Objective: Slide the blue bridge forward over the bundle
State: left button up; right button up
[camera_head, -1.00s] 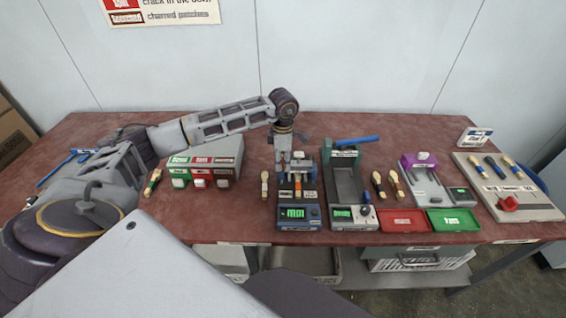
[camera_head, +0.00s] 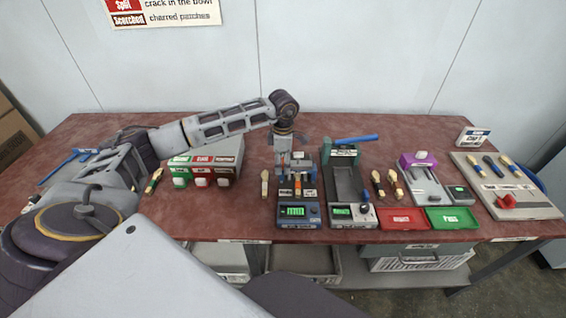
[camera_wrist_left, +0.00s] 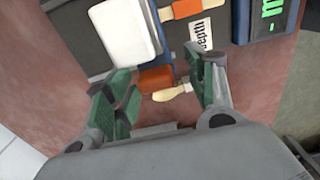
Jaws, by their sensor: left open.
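The blue bridge (camera_head: 298,164) stands on the measuring station left of the table's middle. Its white block (camera_wrist_left: 126,33) shows large in the left wrist view. The bundle's orange-banded part (camera_head: 297,191) lies in front of the bridge beside a depth label. An orange band (camera_wrist_left: 156,79) and a pale spoon end (camera_wrist_left: 172,93) show between my fingers in the wrist view; whether they are the bundle's is unclear. My left gripper (camera_head: 284,171) points down at the station's left side, its fingers (camera_wrist_left: 160,75) apart, with no grip visible. My right gripper is out of view.
A blue display box (camera_head: 298,215) is at the station's front. A loose spoon (camera_head: 265,184) lies to its left. A green-grey press with a blue lever (camera_head: 352,139) stands close on the right. Red (camera_head: 404,220) and green (camera_head: 452,219) trays sit further right.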

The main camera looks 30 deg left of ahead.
pick_arm(q)
notch_tip(320, 180, up, 12)
dwell(0.8)
dwell(0.6)
